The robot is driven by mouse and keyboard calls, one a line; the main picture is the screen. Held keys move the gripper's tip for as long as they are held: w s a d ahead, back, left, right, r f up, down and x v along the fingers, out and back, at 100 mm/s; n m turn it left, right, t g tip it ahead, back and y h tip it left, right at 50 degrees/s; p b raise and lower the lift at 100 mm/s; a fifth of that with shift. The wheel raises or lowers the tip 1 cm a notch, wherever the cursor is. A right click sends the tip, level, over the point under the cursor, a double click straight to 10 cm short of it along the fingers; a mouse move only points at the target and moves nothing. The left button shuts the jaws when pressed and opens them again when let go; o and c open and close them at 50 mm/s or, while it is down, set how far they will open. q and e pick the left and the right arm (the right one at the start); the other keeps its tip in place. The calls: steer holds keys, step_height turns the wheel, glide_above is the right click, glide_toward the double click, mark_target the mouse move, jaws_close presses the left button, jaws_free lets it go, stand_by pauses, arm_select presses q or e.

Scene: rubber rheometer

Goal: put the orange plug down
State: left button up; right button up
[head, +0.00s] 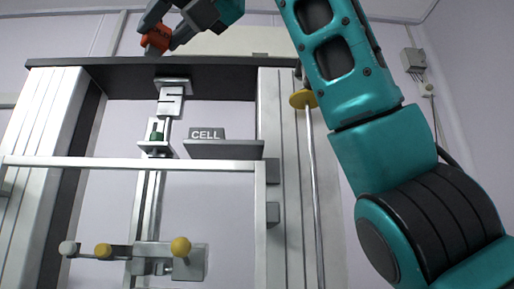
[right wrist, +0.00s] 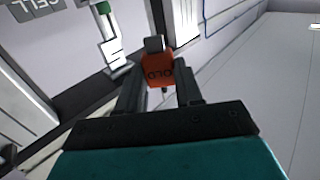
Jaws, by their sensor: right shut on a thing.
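No surface shows touching the plug from below. My left gripper is not in view.
The machine frame has a dark top beam (head: 130,75) and pale side columns. A shelf marked CELL (head: 222,150) and a green piece (head: 157,135) are inside. Yellow knobs (head: 180,247) sit lower down. A rod with a yellow disc (head: 303,98) stands at right.

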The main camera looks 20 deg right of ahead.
steer(key=w+d, duration=0.3)
steer(key=d, duration=0.2)
steer(key=w+d+f+p, duration=0.1)
steer(key=w+d, duration=0.3)
steer(key=d, duration=0.1)
steer(key=w+d+f+p, duration=0.1)
steer(key=w+d, duration=0.3)
steer(key=d, duration=0.2)
steer(key=shift+f, duration=2.3)
steer(key=shift+w+d+f, duration=0.15)
steer(key=shift+f, duration=0.05)
steer(key=shift+f, duration=0.15)
steer(key=o, duration=1)
